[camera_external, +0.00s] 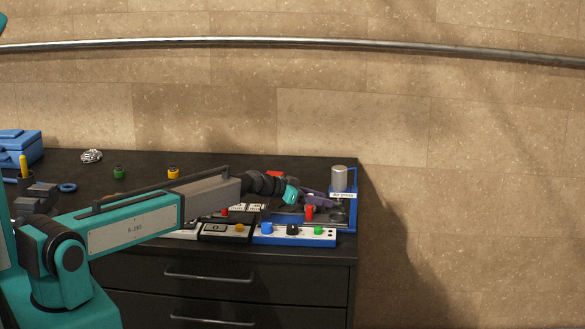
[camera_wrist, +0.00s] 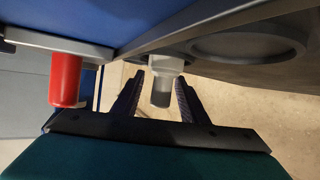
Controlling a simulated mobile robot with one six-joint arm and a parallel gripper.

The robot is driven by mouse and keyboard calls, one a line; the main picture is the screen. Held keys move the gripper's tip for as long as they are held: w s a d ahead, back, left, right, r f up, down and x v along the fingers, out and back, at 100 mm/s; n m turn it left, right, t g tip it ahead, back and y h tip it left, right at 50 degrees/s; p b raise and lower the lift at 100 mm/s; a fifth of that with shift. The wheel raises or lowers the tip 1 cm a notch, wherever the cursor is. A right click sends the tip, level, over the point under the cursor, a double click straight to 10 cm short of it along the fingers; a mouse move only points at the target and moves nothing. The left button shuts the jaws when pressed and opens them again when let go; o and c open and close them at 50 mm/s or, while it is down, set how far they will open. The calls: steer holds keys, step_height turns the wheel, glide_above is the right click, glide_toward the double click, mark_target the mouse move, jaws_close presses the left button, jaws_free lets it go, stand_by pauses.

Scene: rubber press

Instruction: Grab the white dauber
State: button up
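My gripper is open, with a finger on each side and visible gaps beside the dauber's narrow end. I cannot tell how deep the dauber sits between them. In the external view my gripper (camera_external: 318,199) is by the press at the right end of the bench. I cannot make out the white dauber there.
A white-topped blue box (camera_external: 294,236) with coloured knobs lies in front. The bench's right edge is close.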

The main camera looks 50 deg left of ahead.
stand_by(0.5)
jaws_close()
steer(key=shift+r, duration=0.15)
step_height(320, 180, up, 10)
steer(key=b, duration=0.3)
stand_by(0.5)
stand_by(0.5)
